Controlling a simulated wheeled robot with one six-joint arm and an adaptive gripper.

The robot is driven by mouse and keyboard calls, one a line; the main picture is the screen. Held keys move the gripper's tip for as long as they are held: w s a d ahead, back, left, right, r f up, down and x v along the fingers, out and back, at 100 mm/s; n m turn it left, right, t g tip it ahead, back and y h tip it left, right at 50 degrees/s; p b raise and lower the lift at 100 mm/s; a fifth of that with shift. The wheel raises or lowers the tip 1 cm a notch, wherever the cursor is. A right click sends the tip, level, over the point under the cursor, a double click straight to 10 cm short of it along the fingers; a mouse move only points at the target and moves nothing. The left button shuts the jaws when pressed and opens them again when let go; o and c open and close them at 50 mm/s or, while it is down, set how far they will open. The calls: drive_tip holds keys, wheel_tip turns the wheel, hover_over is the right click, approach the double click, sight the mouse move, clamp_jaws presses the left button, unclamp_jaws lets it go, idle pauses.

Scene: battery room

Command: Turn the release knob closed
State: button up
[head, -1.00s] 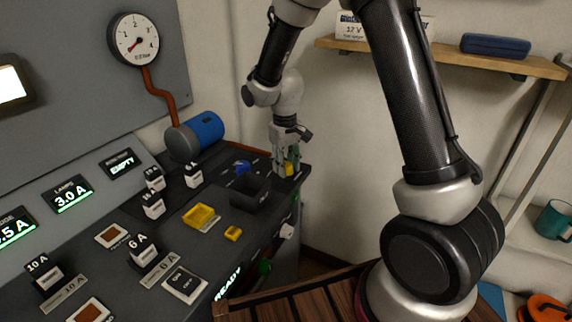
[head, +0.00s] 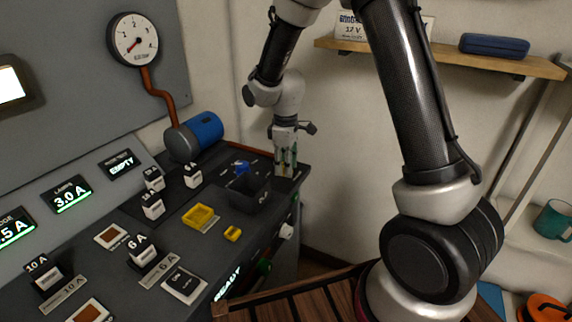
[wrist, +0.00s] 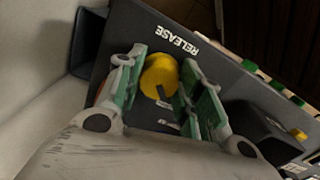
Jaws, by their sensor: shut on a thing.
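The yellow release knob (wrist: 158,75) sits on the dark panel beside the white RELEASE label, in the wrist view. A dark mark shows on the knob's lower side in that view. My gripper (wrist: 160,80) has its green fingers on either side of the knob and is shut on it. In the head view, my gripper (head: 286,160) points down at the far right corner of the console. The knob is mostly hidden there by the fingers.
An open black bin (head: 250,195) stands on the console just left of my gripper, with a blue piece (head: 242,168) near it. Yellow trays (head: 199,215), several labelled blocks and a blue cylinder (head: 205,127) are further left. A wall shelf (head: 450,58) is at right.

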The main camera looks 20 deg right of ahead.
idle(0.4)
drive_tip(key=o, duration=1)
drive_tip(key=shift+o, duration=0.2)
wheel_tip(320, 180, up, 12)
drive_tip(key=shift+s, duration=0.15)
drive_tip(key=shift+a, duration=0.1)
